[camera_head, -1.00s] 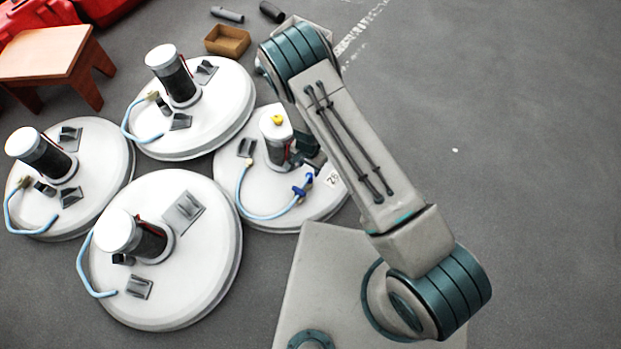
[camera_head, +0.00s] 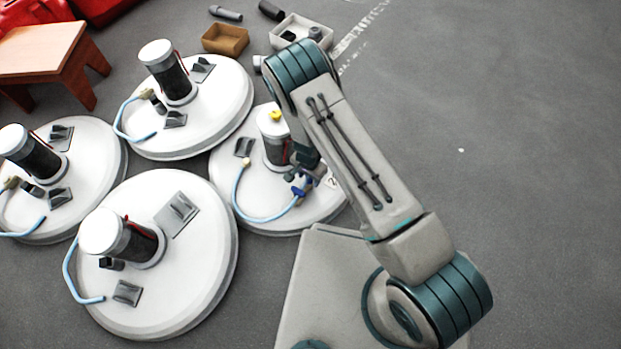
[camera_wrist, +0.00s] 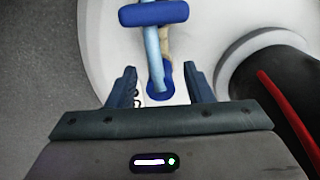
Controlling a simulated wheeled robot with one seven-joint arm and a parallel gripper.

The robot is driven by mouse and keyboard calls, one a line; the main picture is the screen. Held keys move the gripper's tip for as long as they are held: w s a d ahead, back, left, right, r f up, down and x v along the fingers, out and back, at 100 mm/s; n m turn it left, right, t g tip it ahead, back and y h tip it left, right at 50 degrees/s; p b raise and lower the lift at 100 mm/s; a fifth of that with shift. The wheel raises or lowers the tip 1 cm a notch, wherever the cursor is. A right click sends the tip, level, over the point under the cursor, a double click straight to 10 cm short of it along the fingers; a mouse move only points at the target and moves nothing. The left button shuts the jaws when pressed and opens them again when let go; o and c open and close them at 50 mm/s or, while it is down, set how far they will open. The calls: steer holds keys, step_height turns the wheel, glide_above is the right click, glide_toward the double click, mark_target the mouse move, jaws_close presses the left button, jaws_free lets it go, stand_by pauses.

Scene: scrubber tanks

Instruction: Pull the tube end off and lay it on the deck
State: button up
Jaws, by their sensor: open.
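The light blue tube (camera_head: 262,219) curves over the white tank deck (camera_head: 239,204) at the right of the group. Its end with a blue fitting (camera_head: 300,188) lies near the deck's right side, by my gripper. In the wrist view my gripper (camera_wrist: 161,72) is open. The tube (camera_wrist: 152,45) runs between and ahead of the fingers, with a blue crossbar (camera_wrist: 153,14) farther up. A blue piece at its lower end (camera_wrist: 160,88) sits between the fingers, which appear apart from it. My arm partly hides the gripper in the head view.
A dark cylinder with a red line (camera_wrist: 270,95) stands close right of my gripper. Three more white tanks with similar tubes lie left. A brown box (camera_head: 225,40), a pale tray (camera_head: 288,41) and a wooden table (camera_head: 40,55) stand behind. The floor at right is clear.

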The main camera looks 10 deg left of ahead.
stand_by(0.9)
jaws_close()
steer(key=shift+r+p, duration=2.3)
steer(key=shift+r, duration=0.75)
